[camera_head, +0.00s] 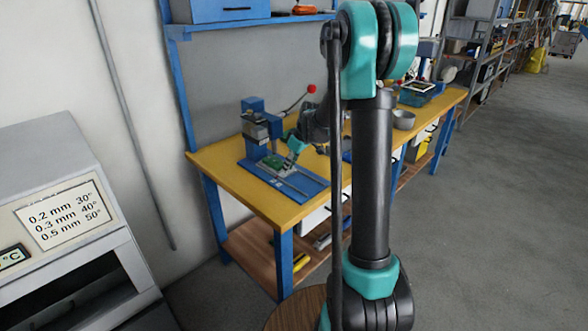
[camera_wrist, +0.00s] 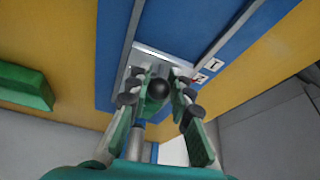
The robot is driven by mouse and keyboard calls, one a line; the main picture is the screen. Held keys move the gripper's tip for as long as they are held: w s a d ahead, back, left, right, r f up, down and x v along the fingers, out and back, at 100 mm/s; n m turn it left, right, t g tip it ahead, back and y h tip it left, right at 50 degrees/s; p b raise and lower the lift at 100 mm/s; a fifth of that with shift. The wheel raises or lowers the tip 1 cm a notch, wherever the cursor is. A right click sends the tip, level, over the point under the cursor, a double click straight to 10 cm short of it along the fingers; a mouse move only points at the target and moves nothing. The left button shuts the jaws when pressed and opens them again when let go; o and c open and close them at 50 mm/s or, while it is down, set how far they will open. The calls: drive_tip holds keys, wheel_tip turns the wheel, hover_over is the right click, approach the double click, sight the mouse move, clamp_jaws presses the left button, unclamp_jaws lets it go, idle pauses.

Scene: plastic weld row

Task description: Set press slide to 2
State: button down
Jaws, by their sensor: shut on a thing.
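The press (camera_head: 256,125) is a blue and grey machine on a blue base plate (camera_head: 312,184) on the yellow bench. My gripper (camera_head: 283,161) is low over the base plate, in front of the press. The knob stands at a pale metal slide plate (camera_wrist: 163,57) between rails on the blue base. Two small white labels (camera_wrist: 207,71) lie right of the slide, one with a red mark; their numbers are too small to read surely. The slide's exact setting is unclear.
A red-knobbed lever (camera_head: 311,89) rises beside the press. A green block (camera_wrist: 28,85) shows at the left of the wrist view. A grey bowl (camera_head: 403,120) stands farther along the yellow bench (camera_head: 228,172). A grey cabinet with a settings card (camera_head: 65,212) is at the left.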

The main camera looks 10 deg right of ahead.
drive_tip(key=shift+w+a, duration=0.15)
drive_tip(key=shift+w, duration=0.1)
drive_tip(key=c, duration=1.4)
unclamp_jaws()
drive_tip(key=shift+o, duration=0.2)
drive_tip(key=shift+s, duration=0.1)
